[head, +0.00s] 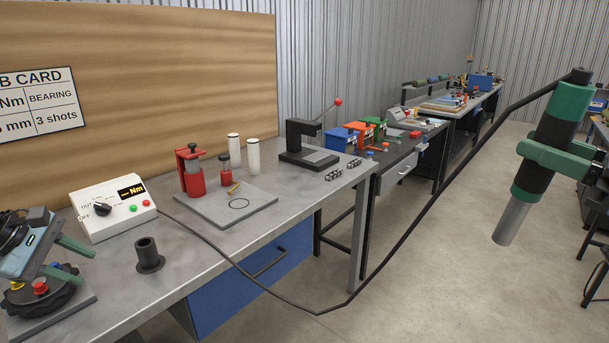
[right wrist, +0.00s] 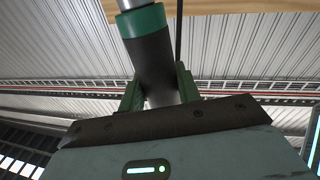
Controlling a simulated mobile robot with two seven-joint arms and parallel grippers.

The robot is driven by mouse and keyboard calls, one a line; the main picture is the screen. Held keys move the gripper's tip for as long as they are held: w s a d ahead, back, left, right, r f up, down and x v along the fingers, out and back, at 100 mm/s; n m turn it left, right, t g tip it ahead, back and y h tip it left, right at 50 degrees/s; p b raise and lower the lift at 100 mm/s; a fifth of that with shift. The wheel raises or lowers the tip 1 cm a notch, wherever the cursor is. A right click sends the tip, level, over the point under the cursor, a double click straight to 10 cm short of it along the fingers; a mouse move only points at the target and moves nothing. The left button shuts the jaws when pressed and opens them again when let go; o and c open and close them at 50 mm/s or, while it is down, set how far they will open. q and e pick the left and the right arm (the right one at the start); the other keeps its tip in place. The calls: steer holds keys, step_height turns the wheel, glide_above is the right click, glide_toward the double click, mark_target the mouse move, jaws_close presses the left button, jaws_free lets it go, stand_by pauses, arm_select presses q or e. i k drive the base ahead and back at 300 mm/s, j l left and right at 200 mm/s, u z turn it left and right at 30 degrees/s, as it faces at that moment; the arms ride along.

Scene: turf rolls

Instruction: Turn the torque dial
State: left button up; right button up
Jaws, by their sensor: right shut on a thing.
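The torque dial (head: 102,209) is a black knob with a white pointer on the white control box (head: 119,222). The box has a small black display ending in "Nm", whose figure I cannot read, and a green and a red button. My left gripper (head: 85,268) is at the lower left, in front of and below the box. Its green fingers are apart and empty, not touching the dial. My right gripper (head: 555,155) is shut on a green and black corded power tool (head: 560,118) with a silver tip, which also shows in the right wrist view (right wrist: 150,55).
A black flanged bushing (head: 149,256) stands before the box. A dark round fixture with coloured knobs (head: 40,294) is beneath my left gripper. A grey plate (head: 226,214) with red fixtures lies to the right. The black cable (head: 408,220) hangs past the bench edge.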

mark_target(102, 208)
steer(key=i+j, duration=0.5)
steer(key=j, duration=0.15)
steer(key=i+j, duration=0.55)
steer(key=j, duration=0.1)
